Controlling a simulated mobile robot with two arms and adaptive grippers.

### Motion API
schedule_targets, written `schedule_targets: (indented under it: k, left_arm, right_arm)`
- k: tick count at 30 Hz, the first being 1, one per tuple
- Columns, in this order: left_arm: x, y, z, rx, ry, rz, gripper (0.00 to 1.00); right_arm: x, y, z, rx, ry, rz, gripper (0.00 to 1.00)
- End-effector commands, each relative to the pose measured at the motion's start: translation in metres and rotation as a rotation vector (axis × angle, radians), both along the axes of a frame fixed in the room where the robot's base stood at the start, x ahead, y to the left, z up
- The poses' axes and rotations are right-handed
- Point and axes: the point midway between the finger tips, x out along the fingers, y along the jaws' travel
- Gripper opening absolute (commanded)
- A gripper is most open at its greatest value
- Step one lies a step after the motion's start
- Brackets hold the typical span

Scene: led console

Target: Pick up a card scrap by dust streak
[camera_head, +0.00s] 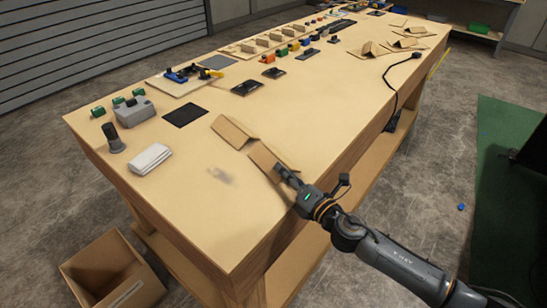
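A folded brown card scrap (265,157) lies on the wooden workbench (200,225) near its front right edge, just right of a grey dust streak (220,175). Another bent card scrap (234,131) lies directly behind it; I cannot tell whether the two are joined. My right gripper (281,171) reaches in from the lower right, its fingertips at the near right end of the card scrap. The fingers overlap the card's edge in the picture, and I cannot tell whether they grip it. My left gripper is out of view.
A white folded cloth (150,158), a dark cylinder (113,138) and a grey box (134,113) stand at the left. A black mat (185,115) lies behind. More card scraps (370,49) lie farther back, near a black cable (400,75). An open carton (115,278) is on the floor.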

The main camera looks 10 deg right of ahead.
Motion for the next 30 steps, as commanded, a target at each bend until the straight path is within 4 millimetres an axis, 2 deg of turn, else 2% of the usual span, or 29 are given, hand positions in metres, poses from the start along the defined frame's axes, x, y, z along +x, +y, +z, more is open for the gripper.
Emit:
schedule_targets:
  k: [3,6,20,25,28,30]
  left_arm:
    - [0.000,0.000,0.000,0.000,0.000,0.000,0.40]
    - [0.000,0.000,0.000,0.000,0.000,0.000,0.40]
    - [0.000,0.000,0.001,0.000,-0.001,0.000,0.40]
    - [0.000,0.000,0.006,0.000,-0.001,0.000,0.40]
    - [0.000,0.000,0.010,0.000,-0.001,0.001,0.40]
    - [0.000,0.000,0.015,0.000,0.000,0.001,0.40]
  right_arm:
    - [0.000,0.000,0.000,0.000,0.000,0.000,0.17]
    - [0.000,0.000,0.000,0.000,0.000,0.000,0.00]
    - [0.000,-0.001,0.003,-0.001,0.000,0.000,0.00]
    - [0.000,0.000,0.020,-0.002,-0.003,0.001,0.00]
    - [-0.001,0.000,0.038,-0.003,-0.004,0.003,0.00]
    - [-0.012,0.007,0.051,-0.001,-0.004,0.004,0.00]
